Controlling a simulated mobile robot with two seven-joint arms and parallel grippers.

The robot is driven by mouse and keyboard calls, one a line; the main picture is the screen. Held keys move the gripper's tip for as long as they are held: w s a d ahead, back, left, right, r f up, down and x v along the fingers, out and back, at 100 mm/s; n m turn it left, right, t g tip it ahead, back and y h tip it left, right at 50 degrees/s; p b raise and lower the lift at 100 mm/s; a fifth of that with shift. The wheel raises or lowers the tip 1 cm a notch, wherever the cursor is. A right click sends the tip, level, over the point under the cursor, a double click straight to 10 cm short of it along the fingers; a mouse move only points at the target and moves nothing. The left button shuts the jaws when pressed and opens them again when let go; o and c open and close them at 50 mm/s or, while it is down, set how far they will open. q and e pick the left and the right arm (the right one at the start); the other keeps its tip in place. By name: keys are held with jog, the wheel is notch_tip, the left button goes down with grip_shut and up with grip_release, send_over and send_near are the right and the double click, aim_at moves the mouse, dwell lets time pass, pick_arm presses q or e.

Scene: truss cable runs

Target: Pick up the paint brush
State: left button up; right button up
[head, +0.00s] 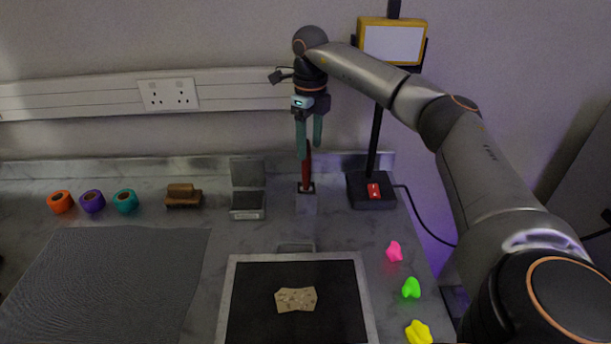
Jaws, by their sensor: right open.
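The brush's lower end is hidden in the holder. My left gripper does not show.
A lamp base with a red switch (374,191) and its post stand just right of the brush. A small metal box (247,204) is to the left. A framed black tray (230,300) with a tan piece lies in front. Pink, green and yellow lumps (411,288) lie at right.

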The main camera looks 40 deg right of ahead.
send_over(306, 188)
jog(key=shift+w+d+f+p, duration=0.1)
jog(key=shift+d+f+p, duration=0.05)
jog(key=shift+f, duration=0.9)
jog(key=shift+w+d+f+p, duration=0.1)
jog(key=shift+w+f+p, duration=0.05)
jog(key=shift+f, duration=0.85)
jog(key=shift+w+d+f+p, duration=0.1)
jog(key=shift+d+f+p, duration=0.05)
jog(key=shift+f, duration=0.9)
jog(key=shift+c, duration=0.4)
grip_shut()
jog(key=shift+r, duration=0.1)
